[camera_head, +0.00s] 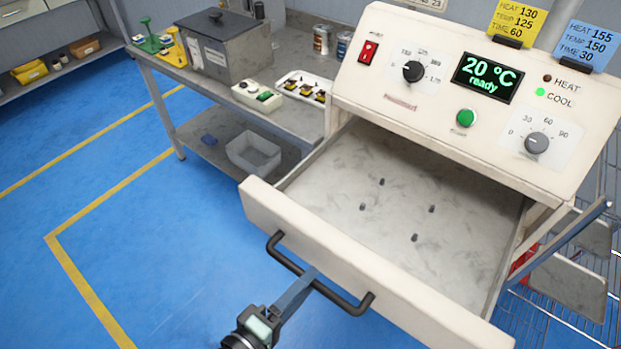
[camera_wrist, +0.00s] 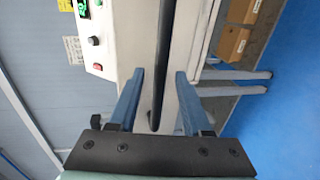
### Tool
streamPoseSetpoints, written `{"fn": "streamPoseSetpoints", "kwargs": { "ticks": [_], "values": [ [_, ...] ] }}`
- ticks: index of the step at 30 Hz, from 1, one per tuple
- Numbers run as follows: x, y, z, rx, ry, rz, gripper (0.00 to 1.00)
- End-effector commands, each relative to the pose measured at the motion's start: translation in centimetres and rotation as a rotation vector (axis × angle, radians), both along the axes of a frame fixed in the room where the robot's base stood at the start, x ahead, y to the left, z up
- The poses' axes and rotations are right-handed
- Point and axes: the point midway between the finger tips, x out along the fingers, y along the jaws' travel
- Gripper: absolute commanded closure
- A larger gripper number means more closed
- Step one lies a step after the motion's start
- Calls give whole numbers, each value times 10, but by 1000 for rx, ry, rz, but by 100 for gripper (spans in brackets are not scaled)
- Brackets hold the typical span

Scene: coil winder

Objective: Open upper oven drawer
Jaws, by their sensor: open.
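The upper oven drawer (camera_head: 400,291) is pulled well out beneath the oven's control panel. Its speckled grey tray floor is exposed, with several short dark pegs standing up. The black bar handle (camera_head: 286,261) is on the drawer's cream front; it also shows upright in the wrist view (camera_wrist: 163,45). My gripper (camera_head: 308,277) is at the handle, with a blue finger crossing the bar near its middle. In the wrist view, the two blue fingers of my gripper (camera_wrist: 160,74) stand apart, one on each side of the bar, with gaps visible.
The oven panel (camera_head: 440,100) shows 20 °C ready. A grey workbench (camera_head: 290,65) at the back left carries a dark lidded box (camera_head: 223,50) and small trays. A wire rack (camera_head: 560,300) stands at the right. The blue floor left of the drawer is free.

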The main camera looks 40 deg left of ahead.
Motion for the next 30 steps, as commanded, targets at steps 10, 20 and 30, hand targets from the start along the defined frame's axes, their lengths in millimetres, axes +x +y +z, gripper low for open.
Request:
{"fn": "streamPoseSetpoints", "kwargs": {
  "ticks": [10,20,30],
  "values": [
    [-76,3,14,1,3,4,51],
    [-104,4,21,1,0,1,51],
    [-104,4,22,1,0,1,51]
  ]
}}
